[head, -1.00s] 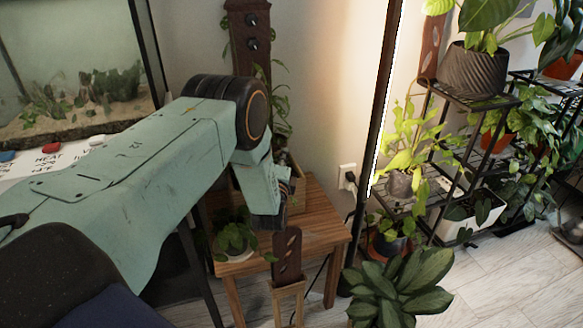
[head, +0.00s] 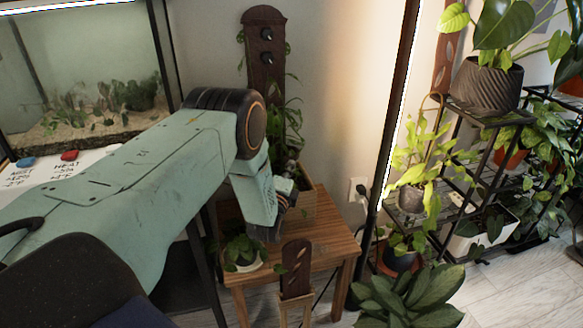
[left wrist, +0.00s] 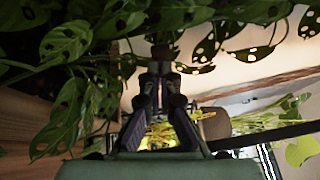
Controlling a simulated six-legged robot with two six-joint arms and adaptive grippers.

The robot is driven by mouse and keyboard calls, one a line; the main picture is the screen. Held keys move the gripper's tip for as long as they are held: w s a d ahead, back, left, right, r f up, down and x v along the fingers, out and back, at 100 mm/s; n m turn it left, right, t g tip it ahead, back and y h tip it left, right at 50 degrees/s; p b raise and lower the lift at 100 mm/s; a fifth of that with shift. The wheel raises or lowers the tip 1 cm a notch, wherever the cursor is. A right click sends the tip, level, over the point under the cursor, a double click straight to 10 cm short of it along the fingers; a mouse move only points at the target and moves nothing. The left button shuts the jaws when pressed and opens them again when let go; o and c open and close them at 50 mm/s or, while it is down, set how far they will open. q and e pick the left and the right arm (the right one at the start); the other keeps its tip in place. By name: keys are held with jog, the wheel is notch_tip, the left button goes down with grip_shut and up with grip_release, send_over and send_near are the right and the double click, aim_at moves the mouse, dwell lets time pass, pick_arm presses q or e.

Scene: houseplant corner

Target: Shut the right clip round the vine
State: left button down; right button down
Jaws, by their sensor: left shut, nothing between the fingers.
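A dark wooden board (head: 265,85) stands upright behind the table, with two dark round fittings (head: 266,47) one above the other. I cannot tell whether either is the right clip. My left gripper (head: 291,171) is beside the planter, small and partly hidden by my arm in the head view. In the left wrist view its fingers (left wrist: 163,62) are shut and empty, with perforated vine leaves (left wrist: 75,42) around and above them. My right gripper is not in view.
A small potted plant (head: 243,252) stands on the wooden table (head: 325,243). A short dark board (head: 296,268) rises in front of it. A dark pole (head: 392,110) and a black plant rack (head: 480,118) stand to the right. A glass tank (head: 90,70) is at left.

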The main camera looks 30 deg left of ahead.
pick_arm(q)
jog(key=shift+a+h, duration=0.15)
jog(key=shift+h, duration=0.15)
jog(key=shift+s+a+r+m+t+h+p, duration=0.1)
jog(key=shift+s+a+m+t+h+p, duration=0.2)
jog(key=shift+m+h+p, duration=0.35)
jog(key=shift+s+a+m+t+h+p, duration=0.1)
jog(key=shift+s+a+m+h+p, duration=0.2)
jog(key=shift+a+m+h+p, duration=0.4)
jog(key=shift+s+n, duration=0.15)
jog(key=shift+n, duration=0.1)
jog(key=shift+s+a+p, duration=0.2)
jog(key=shift+a+p, duration=0.15)
jog(key=shift+a, duration=0.15)
jog(key=shift+s+a+p, duration=0.15)
jog(key=shift+a+p, duration=0.15)
jog(key=shift+a, duration=0.2)
jog(key=shift+s+a+p, duration=0.15)
jog(key=shift+a+p, duration=0.15)
jog(key=shift+a, duration=0.75)
notch_tip(320, 180, up, 10)
